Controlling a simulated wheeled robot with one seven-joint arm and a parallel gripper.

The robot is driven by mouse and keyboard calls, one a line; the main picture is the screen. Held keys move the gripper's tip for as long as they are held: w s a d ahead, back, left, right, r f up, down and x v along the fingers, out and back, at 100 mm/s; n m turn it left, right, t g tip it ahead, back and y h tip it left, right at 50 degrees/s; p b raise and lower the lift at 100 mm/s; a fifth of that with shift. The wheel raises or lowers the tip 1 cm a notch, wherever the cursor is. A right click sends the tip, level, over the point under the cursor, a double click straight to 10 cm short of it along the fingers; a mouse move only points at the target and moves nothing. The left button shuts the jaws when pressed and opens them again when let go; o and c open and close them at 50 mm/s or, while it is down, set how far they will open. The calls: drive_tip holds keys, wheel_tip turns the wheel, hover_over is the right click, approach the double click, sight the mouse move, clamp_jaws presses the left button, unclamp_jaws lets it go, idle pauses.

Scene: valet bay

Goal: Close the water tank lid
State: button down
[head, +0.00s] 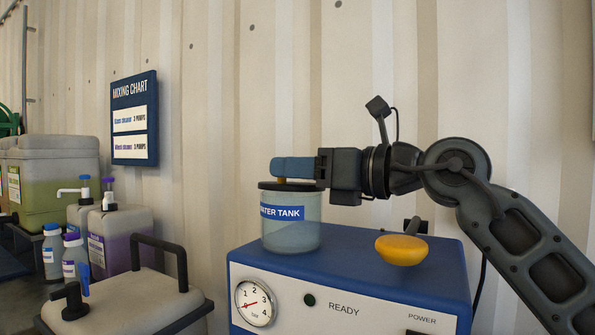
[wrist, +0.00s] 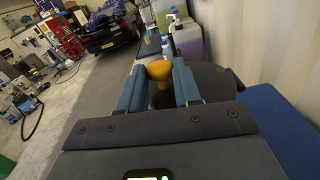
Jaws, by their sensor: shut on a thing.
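The water tank (head: 291,236) is a clear cylinder with a blue label, standing on a blue-topped machine. Its dark round lid (head: 300,187) lies level across the tank's top and looks shut, though a small gap cannot be ruled out. My gripper (head: 278,167) is above the lid with its blue fingers level, shut on the lid's orange knob (head: 282,180). In the wrist view the orange knob (wrist: 159,71) sits between the two fingers of my gripper (wrist: 160,78), and part of the dark lid (wrist: 215,80) shows behind the right finger.
A grey container with a black handle (head: 130,300), bottles and jugs stand at left. The ribbed wall (head: 350,60) is close behind.

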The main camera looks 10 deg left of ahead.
drive_tip(key=shift+s+a+f, duration=0.1)
drive_tip(key=shift+s+f, duration=0.05)
drive_tip(key=shift+f, duration=0.25)
drive_tip(key=c, duration=0.8)
unclamp_jaws()
drive_tip(key=b+v, duration=0.1)
drive_tip(key=v, duration=0.7)
drive_tip(key=shift+r, duration=0.1)
